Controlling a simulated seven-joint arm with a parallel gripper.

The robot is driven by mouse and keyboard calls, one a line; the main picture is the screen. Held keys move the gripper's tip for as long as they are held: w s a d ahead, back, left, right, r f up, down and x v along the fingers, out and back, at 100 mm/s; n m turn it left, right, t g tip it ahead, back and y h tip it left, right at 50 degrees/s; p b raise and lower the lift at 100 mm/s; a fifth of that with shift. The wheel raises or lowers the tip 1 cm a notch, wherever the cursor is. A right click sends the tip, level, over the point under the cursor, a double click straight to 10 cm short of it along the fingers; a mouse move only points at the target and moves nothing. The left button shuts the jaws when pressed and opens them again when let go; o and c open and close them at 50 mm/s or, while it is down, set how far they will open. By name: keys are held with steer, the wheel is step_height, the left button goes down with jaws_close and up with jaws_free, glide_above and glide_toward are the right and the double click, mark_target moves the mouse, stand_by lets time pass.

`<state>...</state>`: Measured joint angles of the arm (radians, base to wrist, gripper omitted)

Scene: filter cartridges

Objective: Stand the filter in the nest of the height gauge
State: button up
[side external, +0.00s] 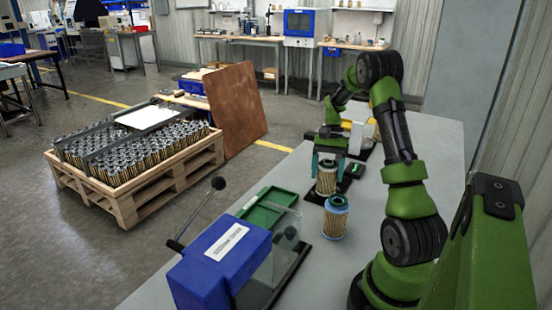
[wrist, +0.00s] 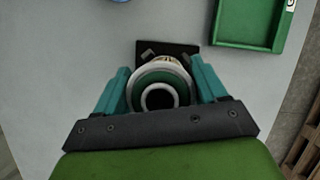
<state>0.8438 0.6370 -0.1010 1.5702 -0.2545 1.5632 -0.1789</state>
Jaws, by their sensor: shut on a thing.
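My gripper (side external: 328,160) is shut on a filter (side external: 326,183), a tan pleated cartridge with a pale end ring, held upright. In the wrist view the filter (wrist: 160,76) shows end-on, with a white rim, green ring and dark centre hole, between my teal fingers (wrist: 160,68). A dark plate (side external: 312,198), which seems to be the base of the height gauge, lies under the filter. The plate (wrist: 187,49) also shows in the wrist view with small grey pieces on it. The filter hides the nest, and I cannot tell whether its lower end touches the plate.
A blue-capped filter (side external: 336,218) stands on the table in front of the held one. A green tray (side external: 262,214) lies to the left, beside a blue labelled box (side external: 218,262) with a ball-ended lever.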

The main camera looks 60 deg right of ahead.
steer(key=shift+f, duration=0.35)
stand_by(0.5)
steer(key=o, duration=1.1)
steer(key=shift+o, duration=0.2)
steer(key=shift+r, duration=0.1)
steer(key=shift+r, duration=0.9)
steer(key=shift+r, duration=0.1)
steer(key=shift+r, duration=3.15)
